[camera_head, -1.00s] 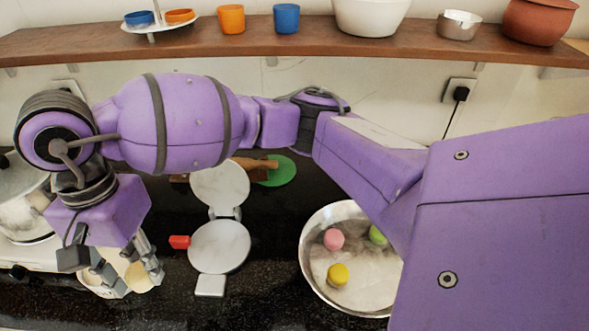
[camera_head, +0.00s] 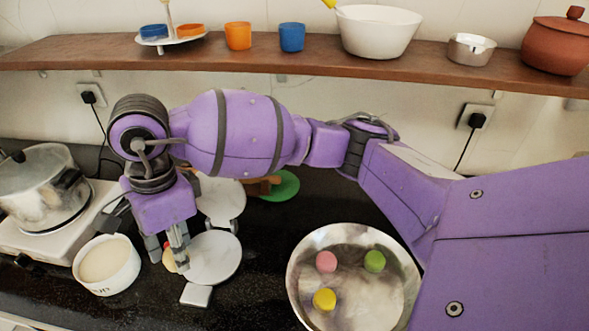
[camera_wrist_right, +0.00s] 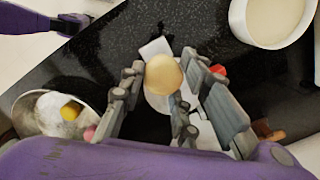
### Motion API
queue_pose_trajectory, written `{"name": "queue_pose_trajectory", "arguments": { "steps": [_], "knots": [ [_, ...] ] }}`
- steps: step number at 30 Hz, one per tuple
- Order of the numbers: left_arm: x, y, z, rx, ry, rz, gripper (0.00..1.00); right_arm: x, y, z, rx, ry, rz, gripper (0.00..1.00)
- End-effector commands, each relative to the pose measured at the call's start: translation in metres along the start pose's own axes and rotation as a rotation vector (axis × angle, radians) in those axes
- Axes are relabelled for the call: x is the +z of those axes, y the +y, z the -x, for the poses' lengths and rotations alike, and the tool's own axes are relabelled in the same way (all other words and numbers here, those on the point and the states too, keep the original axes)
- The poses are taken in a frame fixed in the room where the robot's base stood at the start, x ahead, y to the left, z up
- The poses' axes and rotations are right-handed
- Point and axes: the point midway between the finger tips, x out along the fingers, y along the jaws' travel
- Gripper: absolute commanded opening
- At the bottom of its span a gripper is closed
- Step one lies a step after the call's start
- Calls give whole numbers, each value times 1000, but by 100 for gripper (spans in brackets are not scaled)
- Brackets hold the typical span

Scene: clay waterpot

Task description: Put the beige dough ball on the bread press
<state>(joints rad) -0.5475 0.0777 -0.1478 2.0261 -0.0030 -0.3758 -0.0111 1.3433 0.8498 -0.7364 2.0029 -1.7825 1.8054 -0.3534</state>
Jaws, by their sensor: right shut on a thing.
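My right gripper (camera_head: 173,258) is shut on the beige dough ball (camera_wrist_right: 163,75), which sits between its fingertips in the right wrist view. In the head view the ball is mostly hidden by the fingers. The bread press has a white round lower plate (camera_head: 217,256) and an upper round plate (camera_head: 222,199) opened back behind it, partly hidden by my wrist. The gripper is at the left edge of the lower plate. In the wrist view the press lies behind the ball; whether they touch is not clear. My left gripper is not seen.
A white bowl (camera_head: 128,274) of pale contents stands left of the press. A steel pot (camera_head: 40,192) is farther left. A wide metal pan (camera_head: 345,314) with pink, green and yellow balls is at right. A wooden shelf (camera_head: 210,60) spans the back.

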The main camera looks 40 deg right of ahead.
Motion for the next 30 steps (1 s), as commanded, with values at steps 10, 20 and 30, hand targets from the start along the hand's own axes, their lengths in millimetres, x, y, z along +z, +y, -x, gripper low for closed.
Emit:
{"name": "queue_pose_trajectory", "arguments": {
  "steps": [10,20,30],
  "knots": [
    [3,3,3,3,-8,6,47,-60,-38,-45,2,-1,-1,9],
    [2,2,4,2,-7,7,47,-77,-49,-64,-1,-1,1,9],
    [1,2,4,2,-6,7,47,-81,-52,-93,-5,-1,5,9]
  ]
}}
